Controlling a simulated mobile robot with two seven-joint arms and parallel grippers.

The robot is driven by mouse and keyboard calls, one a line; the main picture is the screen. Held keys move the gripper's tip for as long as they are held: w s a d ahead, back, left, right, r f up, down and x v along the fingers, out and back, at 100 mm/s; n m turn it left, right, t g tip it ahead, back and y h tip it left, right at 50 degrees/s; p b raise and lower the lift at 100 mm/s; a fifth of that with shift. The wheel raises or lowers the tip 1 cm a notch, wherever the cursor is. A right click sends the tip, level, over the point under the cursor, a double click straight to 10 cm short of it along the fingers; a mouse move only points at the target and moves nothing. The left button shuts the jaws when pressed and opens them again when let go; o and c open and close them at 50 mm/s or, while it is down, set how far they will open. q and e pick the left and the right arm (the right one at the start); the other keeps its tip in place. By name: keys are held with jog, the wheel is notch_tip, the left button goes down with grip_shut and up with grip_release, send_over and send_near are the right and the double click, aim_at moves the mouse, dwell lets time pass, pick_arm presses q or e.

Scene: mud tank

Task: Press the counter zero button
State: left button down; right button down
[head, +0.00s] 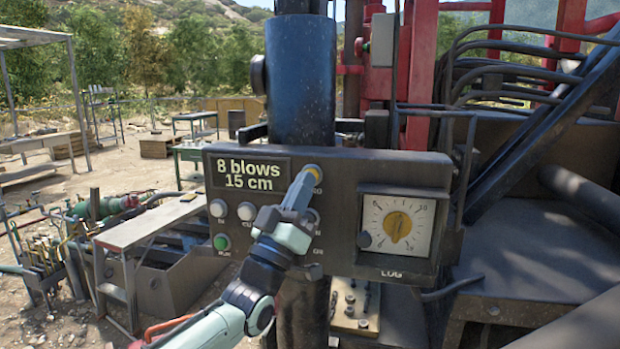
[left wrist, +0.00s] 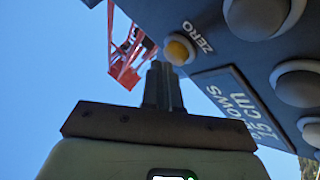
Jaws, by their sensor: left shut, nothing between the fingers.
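The yellow zero button (head: 313,171) is at the upper middle of the dark control panel (head: 345,180), right of the display (head: 248,174) reading "8 blows 15 cm". My right gripper is not in view.
White buttons (head: 246,211) and a green button (head: 221,242) sit left of my gripper on the panel. A dial with a yellow knob (head: 397,226) is to the right. A thick dark column (head: 301,80) rises behind the panel.

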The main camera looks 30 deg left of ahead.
pick_arm(q)
jog(key=shift+w+a, duration=0.15)
jog(key=shift+w, duration=0.4)
dwell(0.8)
jog(key=shift+s, duration=0.1)
jog(key=shift+s+d+y+b, duration=0.25)
jog(key=shift+s+y+b, duration=0.05)
jog(key=shift+s+b, duration=0.6)
jog(key=shift+s+d+b, duration=0.2)
jog(key=shift+s+b, duration=0.45)
jog(key=shift+s, duration=0.15)
jog(key=shift+s+d+b, duration=0.2)
jog(key=shift+s+b, duration=0.5)
jog(key=shift+s, duration=0.1)
jog(key=shift+s+d+b, duration=0.2)
jog(key=shift+s+b, duration=0.45)
jog(key=shift+s, duration=0.15)
